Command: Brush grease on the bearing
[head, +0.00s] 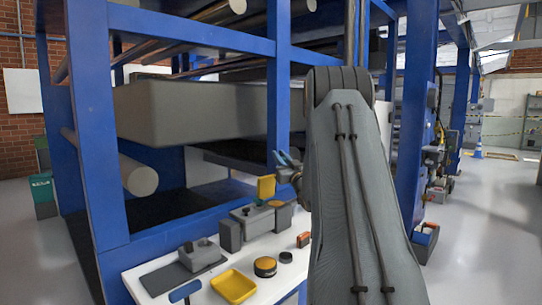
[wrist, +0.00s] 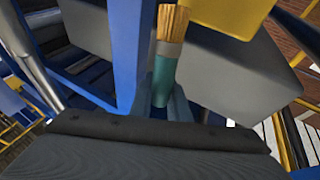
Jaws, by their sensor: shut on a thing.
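My gripper (wrist: 163,108) is shut on a brush in the wrist view. The brush (wrist: 168,62) has tan bristles, a pale grey band and a teal handle, and its bristles point up in that view.
The white bench (head: 135,284) also holds a yellow tray (head: 233,287), a small black cap (head: 286,257), an orange block (head: 303,240) and a blue-handled tool (head: 185,291). A blue frame (head: 95,140) rises beyond.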

